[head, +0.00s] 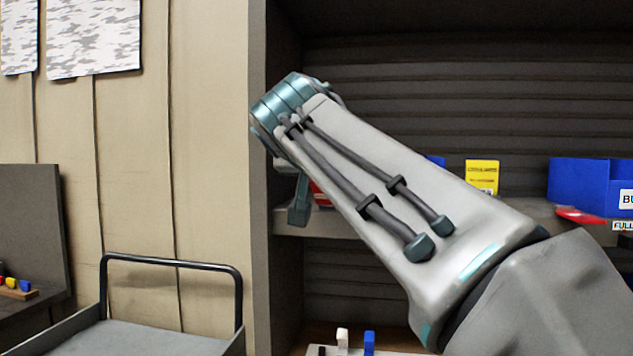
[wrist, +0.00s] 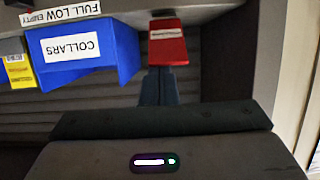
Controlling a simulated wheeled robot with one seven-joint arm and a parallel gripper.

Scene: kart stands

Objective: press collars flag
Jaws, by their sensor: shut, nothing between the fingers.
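The blue bin labelled COLLARS (wrist: 85,50) shows in the wrist view, which is turned upside down. A red flag (wrist: 168,45) with a small white label is beside it. My gripper (wrist: 160,76) is shut and empty, with its fingertips at the near edge of the red flag; I cannot tell whether they touch it. In the head view my forearm hides most of this area. A bit of red (head: 320,196) and a sliver of blue show around the arm.
A yellow card (head: 482,175) stands on the shelf. Another blue bin (head: 592,186) with a red flag (head: 580,215) is at the right. A cart (head: 150,338) stands at lower left. White and blue pieces (head: 369,342) are on the lower level.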

